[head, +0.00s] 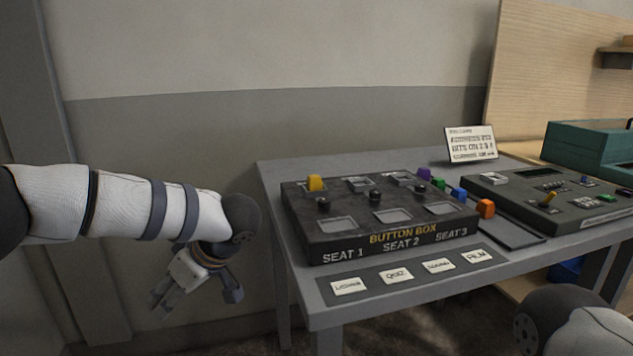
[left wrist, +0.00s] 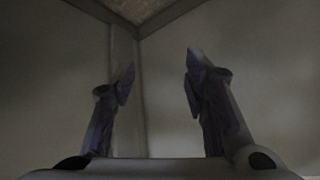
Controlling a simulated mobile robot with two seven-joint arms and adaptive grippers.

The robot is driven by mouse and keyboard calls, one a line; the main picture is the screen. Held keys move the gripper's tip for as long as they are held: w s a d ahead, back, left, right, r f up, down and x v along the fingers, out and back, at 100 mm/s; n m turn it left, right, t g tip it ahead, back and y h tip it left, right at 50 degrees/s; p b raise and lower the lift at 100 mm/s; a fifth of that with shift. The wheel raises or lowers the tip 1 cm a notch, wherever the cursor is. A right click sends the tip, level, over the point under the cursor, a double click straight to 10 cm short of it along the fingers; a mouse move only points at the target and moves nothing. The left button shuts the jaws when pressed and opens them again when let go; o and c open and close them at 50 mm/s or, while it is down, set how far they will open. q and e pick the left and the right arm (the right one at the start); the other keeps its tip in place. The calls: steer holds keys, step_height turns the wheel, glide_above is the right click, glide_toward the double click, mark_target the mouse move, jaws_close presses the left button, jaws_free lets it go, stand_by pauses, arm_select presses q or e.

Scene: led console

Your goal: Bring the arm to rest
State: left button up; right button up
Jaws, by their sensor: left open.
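My left arm (head: 130,207) reaches in from the left in the head view. My left gripper (head: 163,303) hangs below its wrist, pointing down and to the left, beside the left end of the table. It is open and touches nothing. In the left wrist view, the two fingers (left wrist: 160,95) stand apart with only bare wall and a corner behind them. Part of my right arm (head: 575,325) shows at the lower right of the head view; its gripper is out of view.
A grey table (head: 380,309) holds the black button box (head: 405,222), with coloured blocks beside it. A grey console (head: 560,222) and a small sign (head: 471,143) stand farther right. Label cards (head: 397,273) lie along the front edge. The space around the left gripper is clear.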

arm_select(q)
steer(key=s+d+f+m+t+h, duration=0.2)
steer(key=s+f+m, duration=0.4)
steer(key=f, duration=0.5)
steer(key=s+d+f+m+t+h, duration=0.1)
steer(key=s+f+m+t+h, duration=0.15)
steer(key=s+f, duration=0.6)
steer(key=s+f+m+g+h, duration=0.1)
steer(key=s+f+m+g, duration=0.15)
steer(key=s, duration=0.45)
steer(key=s+f+m+g+h, duration=0.1)
steer(key=s+f, duration=0.3)
steer(key=s, duration=0.3)
steer(key=s+a+r+g+h, duration=0.1)
steer(key=s+g, duration=0.4)
steer(key=s, duration=1.3)
steer(key=shift+s+r+m+g+p, duration=0.3)
steer(key=shift+r+m, duration=0.1)
